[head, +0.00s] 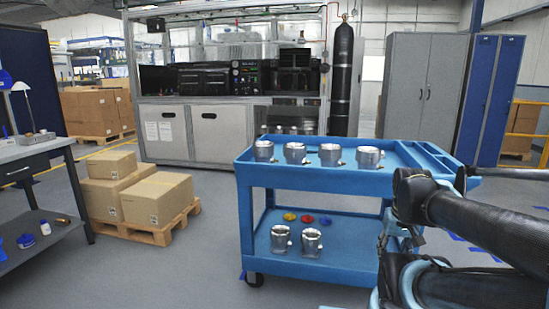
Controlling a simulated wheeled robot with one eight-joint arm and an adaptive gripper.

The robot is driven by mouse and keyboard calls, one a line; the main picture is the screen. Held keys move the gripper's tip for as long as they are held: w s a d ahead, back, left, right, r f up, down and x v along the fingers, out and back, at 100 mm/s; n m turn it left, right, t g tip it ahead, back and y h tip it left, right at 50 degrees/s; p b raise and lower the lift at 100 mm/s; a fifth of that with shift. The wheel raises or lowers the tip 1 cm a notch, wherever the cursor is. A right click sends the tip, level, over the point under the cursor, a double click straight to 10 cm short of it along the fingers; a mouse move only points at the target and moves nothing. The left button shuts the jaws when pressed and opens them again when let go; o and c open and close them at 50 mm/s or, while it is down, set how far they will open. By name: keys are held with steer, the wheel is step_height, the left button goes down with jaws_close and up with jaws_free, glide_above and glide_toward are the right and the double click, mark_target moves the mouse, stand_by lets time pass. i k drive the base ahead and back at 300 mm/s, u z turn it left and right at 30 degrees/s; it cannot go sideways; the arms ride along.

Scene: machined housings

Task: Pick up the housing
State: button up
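Several silver machined housings stand upright in a row on the top tray of a blue cart (300,178). From left to right they include one at the left end (263,151), one beside it (295,153), one in the middle (330,155) and one at the right end (369,158). Two more housings, a left one (280,240) and a right one (311,242), stand on the cart's lower shelf. My dark arm enters from the right and covers the cart's right side. My gripper cannot be made out among the arm parts.
Yellow, red and blue small parts (307,218) lie on the lower shelf. Cardboard boxes (157,197) sit on a pallet left of the cart. A grey workbench (30,150) stands at far left. A machine bench (190,133) stands behind. Floor between pallet and cart is clear.

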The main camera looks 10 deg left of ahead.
mark_target(263, 151)
steer(key=u, duration=0.15)
steer(key=i, duration=1.1)
steer(key=u, duration=1.05)
